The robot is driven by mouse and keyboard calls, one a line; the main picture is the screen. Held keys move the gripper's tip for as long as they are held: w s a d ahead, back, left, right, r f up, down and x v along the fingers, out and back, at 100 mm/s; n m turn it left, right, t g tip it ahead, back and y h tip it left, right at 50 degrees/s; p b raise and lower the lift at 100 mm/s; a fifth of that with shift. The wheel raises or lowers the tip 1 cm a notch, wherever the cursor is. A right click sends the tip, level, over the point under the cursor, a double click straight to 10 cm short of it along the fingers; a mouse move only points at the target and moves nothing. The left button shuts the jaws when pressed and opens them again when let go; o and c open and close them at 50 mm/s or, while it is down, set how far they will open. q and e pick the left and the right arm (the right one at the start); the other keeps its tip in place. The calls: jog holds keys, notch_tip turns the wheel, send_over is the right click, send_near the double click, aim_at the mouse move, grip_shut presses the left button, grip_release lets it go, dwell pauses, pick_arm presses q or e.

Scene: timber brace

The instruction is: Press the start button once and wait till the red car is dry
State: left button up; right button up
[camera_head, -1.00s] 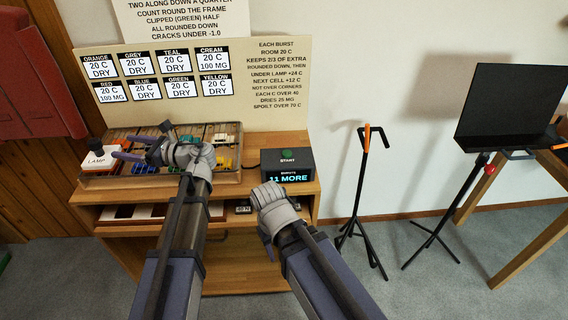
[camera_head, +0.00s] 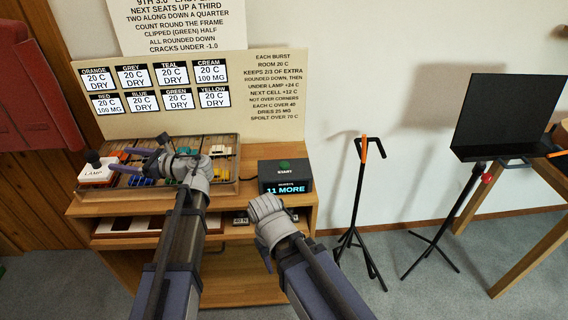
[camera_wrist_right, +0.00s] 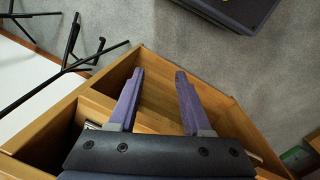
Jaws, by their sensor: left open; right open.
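The start button (camera_head: 285,164) is a green disc on a black box whose display reads 11 MORE. The red card (camera_head: 106,103) reads 20 C and 100 MG. A small red-orange shape, perhaps the red car, shows near the lamp, partly behind my left gripper; I cannot tell for certain. The white lamp block (camera_head: 95,172) sits at the tray's left end. My left gripper (camera_head: 119,159) is open above the tray's left part, beside the lamp. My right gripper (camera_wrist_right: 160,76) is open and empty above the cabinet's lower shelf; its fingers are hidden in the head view.
The tray (camera_head: 228,187) holds several small cars, some hidden by my left arm. The cream card also reads 100 MG; the others read DRY. A rules board (camera_head: 275,95) stands behind. Black stands (camera_head: 352,215) and a wooden table (camera_head: 528,250) are on the right.

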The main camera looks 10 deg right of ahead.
grip_shut()
dwell(1.5)
